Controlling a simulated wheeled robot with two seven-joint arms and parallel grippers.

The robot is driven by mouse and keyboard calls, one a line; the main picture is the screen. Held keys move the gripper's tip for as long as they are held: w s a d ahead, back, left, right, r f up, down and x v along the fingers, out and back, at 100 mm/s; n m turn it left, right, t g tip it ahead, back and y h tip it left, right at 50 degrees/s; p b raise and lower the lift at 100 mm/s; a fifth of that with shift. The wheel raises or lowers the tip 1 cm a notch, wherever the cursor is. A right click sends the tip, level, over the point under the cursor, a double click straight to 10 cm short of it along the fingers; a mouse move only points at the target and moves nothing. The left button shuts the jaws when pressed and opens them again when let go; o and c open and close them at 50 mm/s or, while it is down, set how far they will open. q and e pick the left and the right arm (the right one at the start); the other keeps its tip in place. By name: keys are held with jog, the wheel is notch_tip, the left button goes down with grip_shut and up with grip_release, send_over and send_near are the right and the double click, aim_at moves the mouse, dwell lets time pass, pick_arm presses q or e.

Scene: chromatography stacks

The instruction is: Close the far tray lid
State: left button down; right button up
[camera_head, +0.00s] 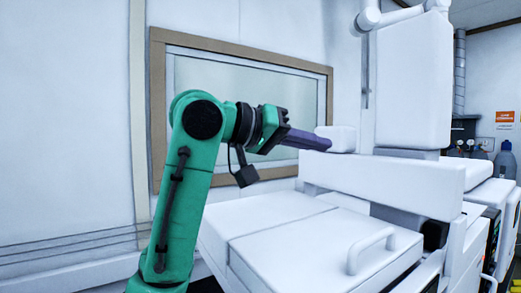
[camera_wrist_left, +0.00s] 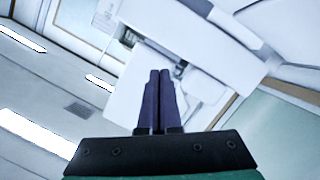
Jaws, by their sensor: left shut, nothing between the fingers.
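I cannot tell for certain which part is the far tray lid. A large white upright panel (camera_head: 413,85) stands at the back of the white machine, above a thick white slab (camera_head: 385,187). A small white block (camera_head: 337,138) sits left of the panel's foot. My left gripper (camera_head: 328,144) comes in from the left, its dark purple fingers shut and empty. Its tips are close to the small block; touching or apart is unclear. In the left wrist view my left gripper (camera_wrist_left: 160,76) shows its fingers together, with white machine surfaces beyond. My right gripper is not in view.
A white flat cover (camera_head: 300,245) with a raised handle (camera_head: 370,249) lies in front, below the slab. A framed window (camera_head: 240,85) is on the wall behind my arm. Bottles (camera_head: 505,160) stand at the far right.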

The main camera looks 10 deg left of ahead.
aim_at(367, 239)
pick_arm(q)
jog(key=s+d+f+m+b, duration=0.2)
jog(key=f, duration=0.1)
jog(key=s+d+f+m+t+y+b, duration=0.1)
jog(key=s+d+f+m+b, duration=0.1)
jog(key=d+f+b, duration=0.1)
jog(key=s+d+f+m+y+b, duration=0.1)
jog(key=s+d+f+m+b, duration=0.1)
jog(key=s+f+b, duration=0.1)
jog(key=shift+d+f+m+t, duration=0.3)
jog(key=shift+d+f, duration=0.05)
jog(key=shift+f, duration=0.35)
jog(key=shift+s+d+f+m+b, duration=0.15)
jog(key=shift+s+f+m+b, duration=0.1)
jog(key=shift+f+b, duration=0.15)
jog(key=shift+s+d+f+m+b, duration=0.1)
jog(key=shift+f+m+b, duration=0.15)
jog(key=shift+f+b, duration=0.15)
